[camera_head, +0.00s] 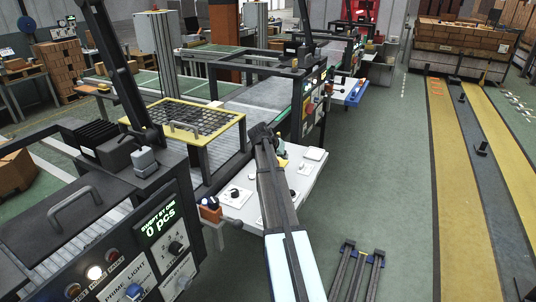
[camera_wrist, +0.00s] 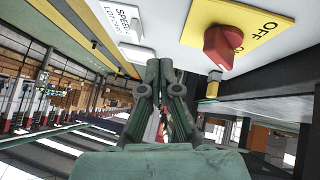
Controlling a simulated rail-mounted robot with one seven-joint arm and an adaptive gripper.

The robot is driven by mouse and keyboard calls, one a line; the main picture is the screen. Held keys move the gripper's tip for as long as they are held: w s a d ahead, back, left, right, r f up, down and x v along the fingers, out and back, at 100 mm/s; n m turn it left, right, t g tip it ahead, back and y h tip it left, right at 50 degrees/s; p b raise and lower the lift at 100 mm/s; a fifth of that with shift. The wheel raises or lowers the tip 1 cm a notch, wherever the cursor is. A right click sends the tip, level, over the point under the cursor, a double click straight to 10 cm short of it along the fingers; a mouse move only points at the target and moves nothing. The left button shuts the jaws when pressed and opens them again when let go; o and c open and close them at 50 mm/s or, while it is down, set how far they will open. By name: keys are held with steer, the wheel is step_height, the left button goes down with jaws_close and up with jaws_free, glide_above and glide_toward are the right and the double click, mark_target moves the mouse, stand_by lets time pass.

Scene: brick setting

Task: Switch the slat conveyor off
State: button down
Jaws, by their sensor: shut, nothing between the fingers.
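A red rotary knob (camera_wrist: 222,47) sits on a yellow plate (camera_wrist: 262,12) in the wrist view. The plate reads OFF, with a second, partly hidden word beside the knob. I cannot tell which position the knob is at. My gripper (camera_wrist: 160,64) is shut and empty, its fingertips to the left of the knob and apart from it in the picture. In the head view my arm reaches over a white control panel (camera_head: 236,207) beside a conveyor (camera_head: 226,172). The gripper's fingers and the red knob are largely hidden there by the arm.
A white part labelled SPEED (camera_wrist: 128,20) is left of the knob. In the head view a black knob (camera_head: 235,193) sits on the panel, and a dark cabinet (camera_head: 130,250) with a "0 pcs" display stands in front. A yellow-framed grid (camera_head: 186,105) lies behind.

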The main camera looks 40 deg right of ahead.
steer(key=w+a+r+n+p, duration=0.1)
steer(key=w+a+n, duration=0.1)
steer(key=a, duration=0.4)
steer(key=w+a+r+n+y+p, duration=0.1)
steer(key=w+a+r+n, duration=0.1)
steer(key=a, duration=0.4)
steer(key=shift+w+a+r+n+t, duration=0.35)
steer(key=shift+w+n, duration=0.4)
steer(key=shift+n, duration=0.35)
steer(key=shift+d+f, duration=0.1)
steer(key=p+x, duration=0.2)
steer(key=x, duration=0.8)
steer(key=shift+w, duration=0.15)
steer(key=d, duration=0.1)
steer(key=s+d+p, duration=0.1)
steer(key=shift+d, duration=0.4)
steer(key=shift+s+d+p, duration=0.15)
steer(key=shift+d+p, duration=0.15)
steer(key=shift+d, duration=0.1)
steer(key=shift+a, duration=0.1)
